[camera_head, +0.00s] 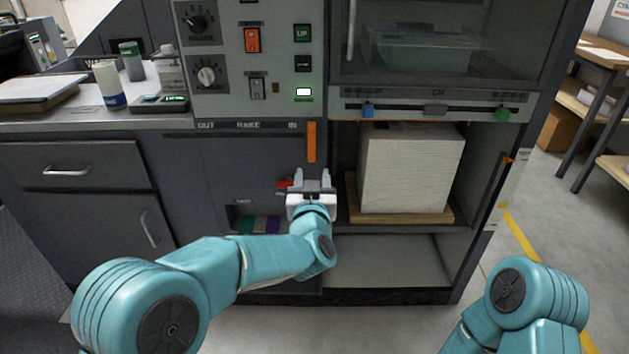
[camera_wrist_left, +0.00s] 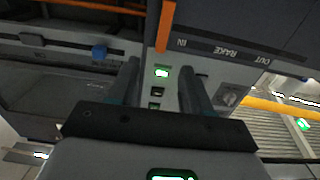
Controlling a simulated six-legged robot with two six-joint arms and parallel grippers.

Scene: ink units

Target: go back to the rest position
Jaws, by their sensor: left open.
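My left gripper (camera_head: 312,180) is in front of the machine's lower front, just below the orange vertical handle (camera_head: 311,142). Its two fingers point away from me and are apart, with nothing visible between them. In the left wrist view the open fingers (camera_wrist_left: 160,77) frame part of the control panel, with a lit green indicator (camera_wrist_left: 162,72) behind the gap. That view is turned over, so the panel lettering is inverted. A small red part (camera_head: 284,184) shows just left of the gripper; contact cannot be told. My right arm shows at the lower right, its gripper out of frame.
A white paper stack (camera_head: 411,170) sits on a wooden board (camera_head: 400,214) in the open bay right of the gripper. The control panel (camera_head: 230,90) rises above. A counter with drawers (camera_head: 75,168) is at left. Open floor (camera_head: 545,290) lies at right.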

